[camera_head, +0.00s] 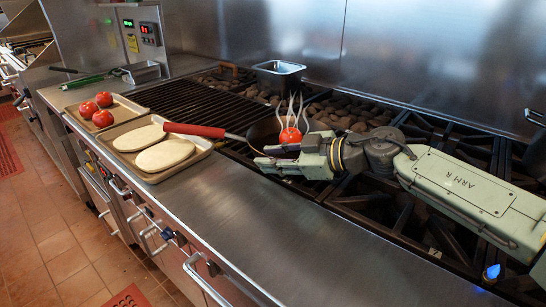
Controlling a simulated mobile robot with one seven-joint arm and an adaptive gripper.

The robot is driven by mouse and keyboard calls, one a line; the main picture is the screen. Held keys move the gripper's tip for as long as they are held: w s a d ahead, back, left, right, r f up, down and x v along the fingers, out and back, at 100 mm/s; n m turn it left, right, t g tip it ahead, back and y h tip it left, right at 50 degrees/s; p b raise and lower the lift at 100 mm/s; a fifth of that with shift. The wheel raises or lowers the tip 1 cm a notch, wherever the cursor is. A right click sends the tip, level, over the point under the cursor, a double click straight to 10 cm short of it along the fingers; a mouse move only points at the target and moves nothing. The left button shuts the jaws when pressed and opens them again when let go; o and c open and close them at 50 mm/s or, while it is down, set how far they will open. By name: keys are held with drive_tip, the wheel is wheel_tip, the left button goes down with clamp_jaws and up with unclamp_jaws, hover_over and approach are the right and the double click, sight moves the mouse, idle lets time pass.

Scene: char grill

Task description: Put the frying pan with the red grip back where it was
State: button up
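The frying pan's red grip (195,130) lies at the centre left, its end by the near tray. Its metal shank runs right to the dark pan body (263,133) on the grill, partly hidden by my gripper and a tomato. My gripper (262,157) is just in front of and right of the pan, pointing left. Its two fingers look apart, with nothing visible between them. A red tomato (290,135) with pale curved prongs around it shows just behind my gripper; whether it sits in the pan is unclear.
Two flatbreads lie on a near tray (205,150), and tomatoes on another tray (130,112). A steel container (279,75) stands at the back. Grill bars (190,95) left of the pan are bare. The steel front ledge (260,220) is clear.

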drive_tip(key=b+v, duration=0.2)
drive_tip(key=v, duration=1)
drive_tip(key=shift+s+r, duration=0.1)
